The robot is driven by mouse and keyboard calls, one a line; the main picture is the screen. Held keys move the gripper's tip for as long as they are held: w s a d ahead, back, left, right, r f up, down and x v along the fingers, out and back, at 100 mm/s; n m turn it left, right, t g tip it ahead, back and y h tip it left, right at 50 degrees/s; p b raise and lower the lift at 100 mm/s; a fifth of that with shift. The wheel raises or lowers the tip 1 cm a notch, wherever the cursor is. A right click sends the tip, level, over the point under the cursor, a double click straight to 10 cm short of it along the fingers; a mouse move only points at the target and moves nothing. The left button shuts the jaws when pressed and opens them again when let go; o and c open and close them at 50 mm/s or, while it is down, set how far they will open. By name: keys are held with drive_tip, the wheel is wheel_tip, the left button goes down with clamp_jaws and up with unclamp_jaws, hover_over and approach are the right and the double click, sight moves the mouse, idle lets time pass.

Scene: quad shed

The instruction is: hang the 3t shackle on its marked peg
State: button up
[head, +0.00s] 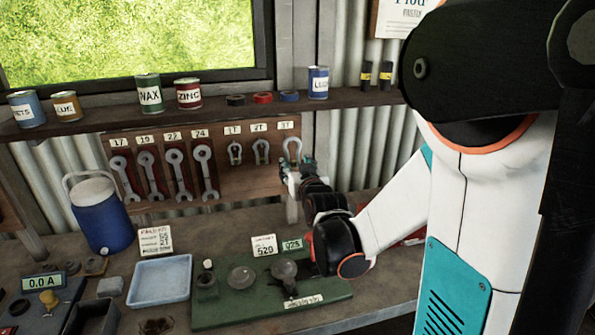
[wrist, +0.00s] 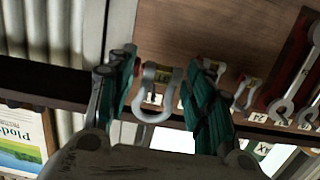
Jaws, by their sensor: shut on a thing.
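The 3t shackle (head: 292,145) is a grey metal bow under the "3T" label (head: 286,125) at the right end of the wooden tool board (head: 240,182). My gripper (head: 298,166) is at the board, just below the bow. In the wrist view, the shackle (wrist: 149,116) sits between the two green-padded fingers of my gripper (wrist: 158,78), which are shut on its sides. The bow is uppermost, in front of the label.
The 2T shackle (head: 261,149) and 1T shackle (head: 235,152) hang close to the left, then several wrenches (head: 180,171). A shelf (head: 210,113) with cans runs above. Below, the bench holds a green board (head: 222,311) and a blue tray (head: 160,282).

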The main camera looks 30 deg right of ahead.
drive_tip(key=shift+x, duration=1.6)
drive_tip(key=shift+w+d+f+b, duration=0.15)
drive_tip(key=shift+w+f+b, duration=0.35)
drive_tip(key=shift+w+b, duration=0.25)
drive_tip(key=o, duration=1.2)
drive_tip(key=v, duration=1.2)
drive_tip(key=shift+s+r, duration=0.1)
